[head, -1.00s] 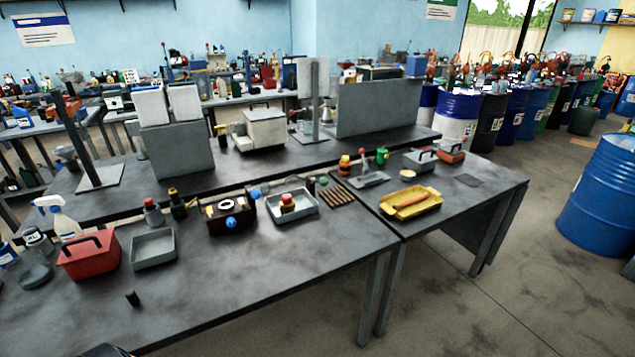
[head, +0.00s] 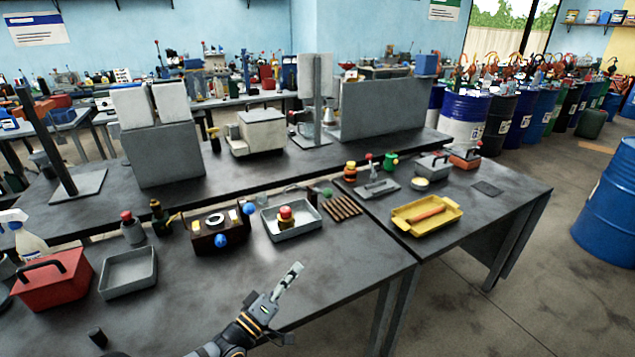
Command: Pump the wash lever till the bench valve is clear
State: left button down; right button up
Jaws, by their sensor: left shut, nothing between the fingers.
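My left gripper (head: 290,277) is shut and empty, above the front part of the near bench and apart from everything on it. A dark brown box with blue round knobs (head: 205,241) stands up and left of it. A grey tray (head: 268,231) beside the box holds a small brass-coloured fitting with a red top (head: 286,214). A grey-based device with an upright red-tipped handle (head: 377,187) stands on the right-hand bench. I cannot tell for certain which of these is the wash lever or the bench valve, nor how clear the valve is. My right gripper is out of view.
A red toolbox (head: 62,284), an empty grey tray (head: 128,284) and a small black cylinder (head: 97,338) are at left. A slatted wooden rack (head: 341,207) and a yellow tray (head: 427,219) are at right. The near bench's front middle is bare apart from my arm.

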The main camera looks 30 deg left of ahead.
aim_at(327, 193)
jog(key=i+j, duration=0.85)
